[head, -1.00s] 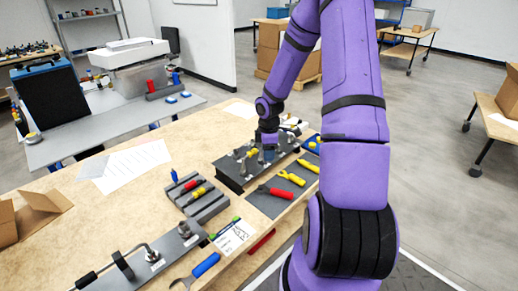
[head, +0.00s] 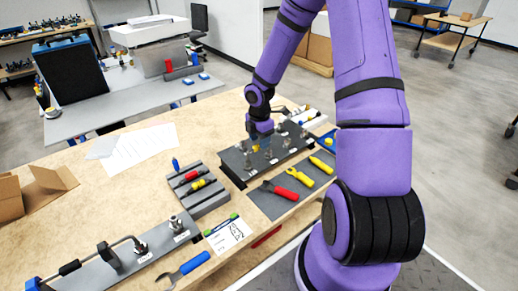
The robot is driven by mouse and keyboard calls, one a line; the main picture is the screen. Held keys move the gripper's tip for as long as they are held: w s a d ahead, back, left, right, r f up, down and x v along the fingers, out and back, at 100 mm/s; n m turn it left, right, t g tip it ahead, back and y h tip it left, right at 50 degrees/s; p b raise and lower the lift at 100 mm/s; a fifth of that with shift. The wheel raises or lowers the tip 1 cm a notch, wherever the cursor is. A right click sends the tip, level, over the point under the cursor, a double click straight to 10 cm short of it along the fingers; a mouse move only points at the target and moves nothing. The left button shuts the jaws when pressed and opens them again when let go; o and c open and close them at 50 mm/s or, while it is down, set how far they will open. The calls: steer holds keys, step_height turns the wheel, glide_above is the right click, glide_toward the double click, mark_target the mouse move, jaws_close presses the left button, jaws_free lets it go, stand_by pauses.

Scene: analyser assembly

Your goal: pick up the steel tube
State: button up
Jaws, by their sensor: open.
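What looks like the steel tube (head: 124,242) is a thin bent silver tube at the lower left of the head view. It has a black sleeve at its left part and runs past a black upright holder to a metal fitting on a grey plate (head: 158,261). My gripper (head: 262,144) is well away from it, pointing down over the dark fixture plate (head: 236,173) with metal fittings. It is open. The fingertips are small and partly merged with the fittings, so I cannot tell whether they touch anything.
A dark mat (head: 268,203) holds red-handled and yellow tools. A grey block (head: 209,200) holds red and yellow pieces. A blue wrench (head: 187,268) and a drawing card (head: 229,234) lie near the front edge. Paper (head: 145,148) lies on clear wooden tabletop behind.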

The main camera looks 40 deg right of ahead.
mark_target(258, 145)
steer(key=shift+w+a+f, duration=0.15)
steer(key=shift+f, duration=2.55)
jaws_close()
